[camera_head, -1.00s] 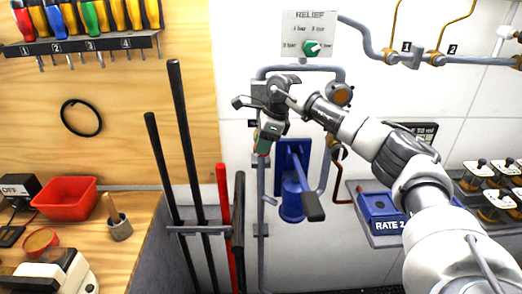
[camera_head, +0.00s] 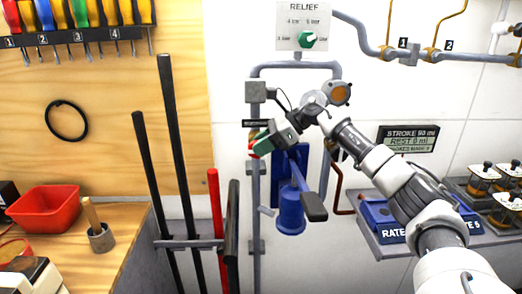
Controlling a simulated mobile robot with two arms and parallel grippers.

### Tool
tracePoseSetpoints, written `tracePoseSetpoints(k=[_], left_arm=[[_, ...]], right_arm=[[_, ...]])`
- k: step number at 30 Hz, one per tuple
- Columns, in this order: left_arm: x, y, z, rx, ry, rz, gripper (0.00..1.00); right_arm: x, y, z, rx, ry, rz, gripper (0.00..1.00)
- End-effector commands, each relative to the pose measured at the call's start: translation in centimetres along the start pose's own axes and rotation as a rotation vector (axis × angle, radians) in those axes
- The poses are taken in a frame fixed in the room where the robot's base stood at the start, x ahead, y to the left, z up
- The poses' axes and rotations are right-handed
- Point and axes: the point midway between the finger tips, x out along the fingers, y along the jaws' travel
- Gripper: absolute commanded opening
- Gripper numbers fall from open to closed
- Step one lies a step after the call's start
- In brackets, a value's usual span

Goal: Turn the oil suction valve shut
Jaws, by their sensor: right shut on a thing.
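My right gripper (camera_head: 266,141) reaches in from the lower right, in front of the vertical grey pipe (camera_head: 255,190) left of the blue hand pump. Its jaws are shut on a small green and red valve handle (camera_head: 256,149), just below a dark label plate (camera_head: 256,123). The jaws cover most of the handle, and the label is too small to read. I cannot tell the handle's exact angle. My left gripper is out of view.
The blue pump (camera_head: 291,208) with its dark-ended lever (camera_head: 314,207) stands close below my wrist. The relief panel (camera_head: 304,26) is above. Black bars (camera_head: 180,150) and a red bar (camera_head: 217,220) stand left. A blue rate box (camera_head: 378,217) lies right.

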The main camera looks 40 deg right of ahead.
Motion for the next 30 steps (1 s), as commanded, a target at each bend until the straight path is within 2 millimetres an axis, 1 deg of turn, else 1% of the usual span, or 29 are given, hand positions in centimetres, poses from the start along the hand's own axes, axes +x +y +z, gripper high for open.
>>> tracePoseSetpoints(k=[13, 14, 18, 19, 26, 28, 30], left_arm=[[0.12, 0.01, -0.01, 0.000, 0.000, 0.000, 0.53], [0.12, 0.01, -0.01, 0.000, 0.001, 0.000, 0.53], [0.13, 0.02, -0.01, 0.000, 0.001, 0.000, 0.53], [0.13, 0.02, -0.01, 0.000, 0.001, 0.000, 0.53], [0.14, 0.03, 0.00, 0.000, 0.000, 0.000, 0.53], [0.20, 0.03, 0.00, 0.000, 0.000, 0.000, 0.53], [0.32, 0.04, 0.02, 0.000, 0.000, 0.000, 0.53]], right_arm=[[-0.17, -0.06, 0.16, -0.001, -0.015, -0.004, 0.04], [-0.17, -0.06, 0.16, -0.001, -0.015, -0.004, 0.31], [-0.13, -0.05, 0.11, 0.000, -0.013, -0.002, 0.52], [-0.12, -0.04, 0.09, 0.000, -0.013, -0.002, 0.53], [-0.09, -0.03, 0.02, 0.000, -0.011, -0.001, 0.53], [-0.36, -0.05, 0.00, 0.000, -0.011, -0.002, 0.53], [-1.03, -0.08, -0.04, 0.001, -0.011, -0.003, 0.53]])
